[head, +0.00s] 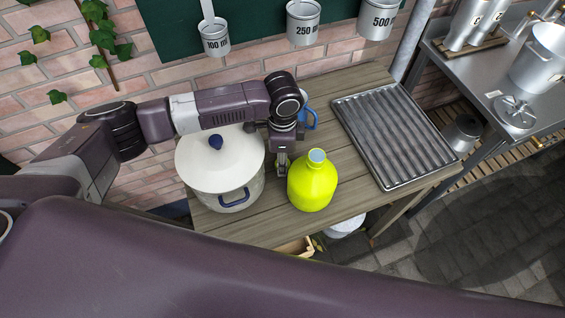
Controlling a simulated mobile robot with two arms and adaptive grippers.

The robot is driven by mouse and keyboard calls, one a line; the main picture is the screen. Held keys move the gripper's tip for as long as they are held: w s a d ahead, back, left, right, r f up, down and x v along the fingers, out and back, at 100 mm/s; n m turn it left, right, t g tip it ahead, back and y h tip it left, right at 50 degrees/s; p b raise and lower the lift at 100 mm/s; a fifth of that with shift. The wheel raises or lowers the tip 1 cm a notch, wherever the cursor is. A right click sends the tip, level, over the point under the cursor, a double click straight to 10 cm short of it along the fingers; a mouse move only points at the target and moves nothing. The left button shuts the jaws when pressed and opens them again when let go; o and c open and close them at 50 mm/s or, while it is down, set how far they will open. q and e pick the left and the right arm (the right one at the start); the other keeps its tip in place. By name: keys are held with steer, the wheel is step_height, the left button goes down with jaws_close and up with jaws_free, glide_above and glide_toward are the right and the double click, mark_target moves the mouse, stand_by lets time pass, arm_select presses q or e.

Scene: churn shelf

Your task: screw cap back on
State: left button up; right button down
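A bright yellow-green jug (312,186) stands upright on the wooden table. Its top is a pale blue-grey round (317,156); I cannot tell whether this is a cap or the open mouth. My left gripper (283,172) points down between the white pot and the jug, just left of the jug. Its fingers are small and partly seen from above, so I cannot tell whether they are open or shut, or hold anything. No separate loose cap is clear to see. My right gripper is not in view.
A lidded white pot (220,170) with a blue knob stands left of the gripper. A blue-handled item (310,119) is partly hidden behind it. A ribbed metal tray (395,138) lies at the right. The table's front edge is close to the jug.

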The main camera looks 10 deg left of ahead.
arm_select(q)
steer(key=shift+c, duration=0.3)
